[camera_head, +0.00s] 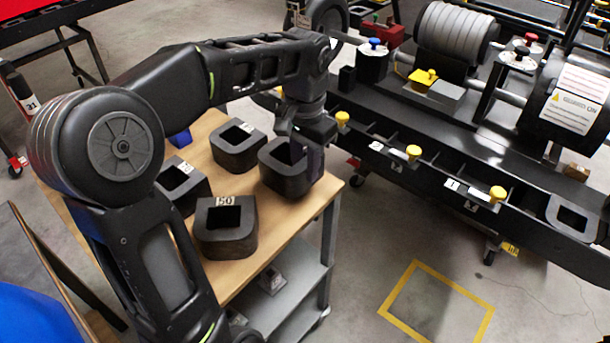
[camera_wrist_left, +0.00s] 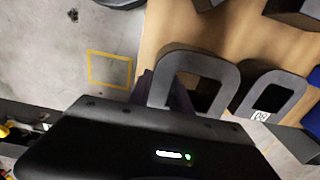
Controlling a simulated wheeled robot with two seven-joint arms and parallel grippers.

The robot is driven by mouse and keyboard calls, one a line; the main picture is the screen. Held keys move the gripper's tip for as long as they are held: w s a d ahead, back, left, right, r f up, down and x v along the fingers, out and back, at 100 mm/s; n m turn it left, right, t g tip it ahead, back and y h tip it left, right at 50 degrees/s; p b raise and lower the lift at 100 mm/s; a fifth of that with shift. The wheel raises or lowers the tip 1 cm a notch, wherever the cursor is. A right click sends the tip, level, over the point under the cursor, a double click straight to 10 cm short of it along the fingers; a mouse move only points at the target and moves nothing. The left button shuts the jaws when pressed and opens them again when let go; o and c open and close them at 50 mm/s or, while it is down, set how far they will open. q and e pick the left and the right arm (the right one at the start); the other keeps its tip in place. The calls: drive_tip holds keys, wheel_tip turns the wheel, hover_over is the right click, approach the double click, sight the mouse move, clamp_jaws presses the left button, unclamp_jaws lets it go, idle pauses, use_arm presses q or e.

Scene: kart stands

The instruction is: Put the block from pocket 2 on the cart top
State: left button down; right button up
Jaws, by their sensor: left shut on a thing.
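My left gripper (camera_head: 306,150) is shut on the wall of a dark, hollow block (camera_head: 284,181) at the right edge of the wooden cart top (camera_head: 274,233). One finger is outside the wall; the other is largely hidden. The block looks upright and on or just above the wood; I cannot tell which. My right gripper is not in view.
Several similar blocks stand on the cart top, one marked 50 (camera_head: 225,243) in front and one (camera_head: 238,155) behind. Another block (camera_head: 573,216) sits at the stand's right end. Yellow knobs (camera_head: 413,152) stick up along the stand. A yellow floor square (camera_head: 437,307) is clear.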

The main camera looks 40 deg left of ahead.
use_arm(q)
drive_tip(key=shift+f, duration=1.5)
drive_tip(key=shift+f, duration=0.15)
drive_tip(key=c, duration=1.2)
unclamp_jaws()
